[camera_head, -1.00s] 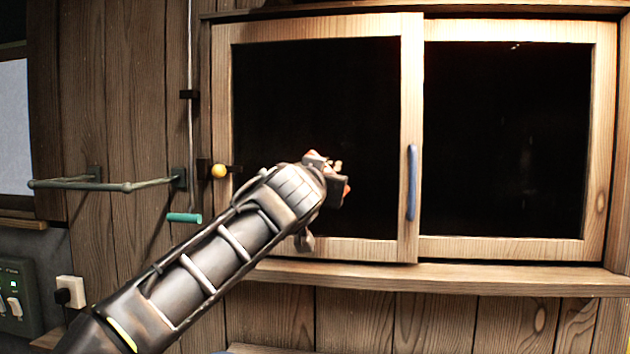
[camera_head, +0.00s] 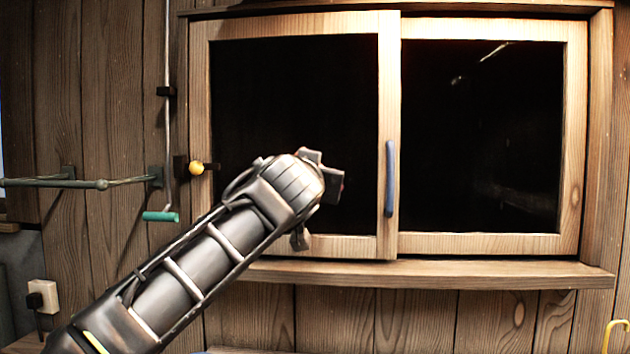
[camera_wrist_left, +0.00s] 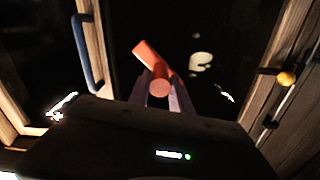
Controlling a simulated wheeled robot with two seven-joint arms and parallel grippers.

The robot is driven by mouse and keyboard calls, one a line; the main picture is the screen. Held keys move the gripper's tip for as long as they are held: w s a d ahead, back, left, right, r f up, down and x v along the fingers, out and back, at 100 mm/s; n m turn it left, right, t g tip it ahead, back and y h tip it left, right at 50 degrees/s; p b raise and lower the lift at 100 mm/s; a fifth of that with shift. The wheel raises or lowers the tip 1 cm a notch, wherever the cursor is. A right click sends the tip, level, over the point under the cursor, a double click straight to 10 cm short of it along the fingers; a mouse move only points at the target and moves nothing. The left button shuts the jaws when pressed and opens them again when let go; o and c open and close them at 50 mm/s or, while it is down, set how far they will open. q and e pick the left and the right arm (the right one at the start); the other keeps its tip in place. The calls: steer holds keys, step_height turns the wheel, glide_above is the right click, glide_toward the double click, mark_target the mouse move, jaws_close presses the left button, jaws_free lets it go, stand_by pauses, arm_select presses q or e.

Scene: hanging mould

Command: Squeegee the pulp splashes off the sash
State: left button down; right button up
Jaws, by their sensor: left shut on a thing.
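The sash is a wooden-framed window with dark panes; its left pane (camera_head: 290,90) is behind my left gripper (camera_head: 328,182). In the left wrist view, my left gripper (camera_wrist_left: 160,97) is shut on an orange-red tool, seemingly the squeegee (camera_wrist_left: 152,58), seen end-on with a slanted bar in front of the dark pane. Whether the bar touches the glass I cannot tell. A pale splash (camera_wrist_left: 201,60) shows beside the bar, with smaller pale marks near it. In the head view my arm hides the tool and the splash. My right gripper is not in view.
A blue handle (camera_head: 390,180) stands on the middle stile. A yellow knob (camera_head: 196,168) and a rod with a teal grip (camera_head: 161,216) are left of the frame. A green rail (camera_head: 85,183) juts from the wall. A wooden sill (camera_head: 430,273) runs below.

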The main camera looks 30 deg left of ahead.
arm_select(q)
steer(key=shift+b+v, duration=0.8)
steer(key=shift+v, duration=1.2)
steer(key=b+v, duration=0.1)
steer(key=v, duration=0.2)
steer(key=shift+a, duration=0.1)
